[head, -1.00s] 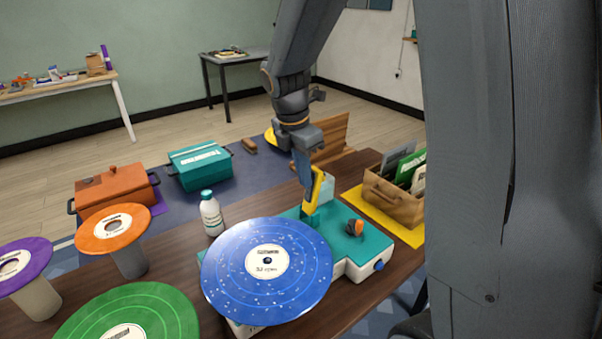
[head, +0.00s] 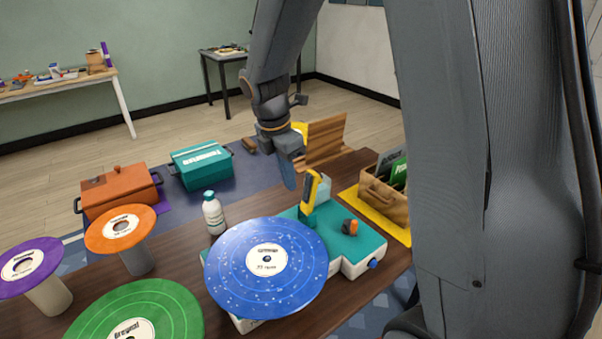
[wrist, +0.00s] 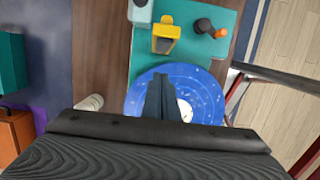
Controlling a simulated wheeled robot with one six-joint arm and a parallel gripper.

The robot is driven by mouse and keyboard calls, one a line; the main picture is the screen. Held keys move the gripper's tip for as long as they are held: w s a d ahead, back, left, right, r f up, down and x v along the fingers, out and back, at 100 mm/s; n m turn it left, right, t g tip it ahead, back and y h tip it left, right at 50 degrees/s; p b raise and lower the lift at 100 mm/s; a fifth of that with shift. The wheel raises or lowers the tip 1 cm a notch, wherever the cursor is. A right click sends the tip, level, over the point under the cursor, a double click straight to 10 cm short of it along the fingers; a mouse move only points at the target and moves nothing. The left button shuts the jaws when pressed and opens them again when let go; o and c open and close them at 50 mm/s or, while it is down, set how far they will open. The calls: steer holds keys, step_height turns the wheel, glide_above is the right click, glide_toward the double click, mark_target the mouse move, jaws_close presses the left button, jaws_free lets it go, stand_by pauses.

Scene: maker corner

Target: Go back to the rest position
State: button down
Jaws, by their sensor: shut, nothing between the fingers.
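My gripper (head: 289,178) is shut and empty, in the air above the back of the teal record player (head: 345,247). In the wrist view its closed fingers (wrist: 163,95) show in front of the blue record (wrist: 205,92). The blue record (head: 297,280) lies on the player. The yellow tonearm piece (head: 310,190) stands upright on the player, to the right of my gripper and apart from it. It also shows in the wrist view (wrist: 165,32).
A white bottle (head: 213,215) stands left of the player. Green (head: 160,310), orange (head: 108,222) and purple (head: 22,268) records rest on stands at the left. A wooden crate (head: 384,203) of sleeves is at the right. Teal (head: 203,172) and orange (head: 122,198) boxes sit behind.

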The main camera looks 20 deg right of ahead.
step_height(320, 180, up, 9)
steer(key=b, duration=0.2)
steer(key=s+f+m+y, duration=0.2)
steer(key=s+f+m, duration=1.1)
steer(key=m, duration=0.8)
steer(key=s, duration=0.3)
steer(key=shift+s+d+f, duration=0.15)
steer(key=shift+d+f, duration=0.05)
steer(key=shift+d, duration=0.2)
steer(key=shift+a, duration=0.1)
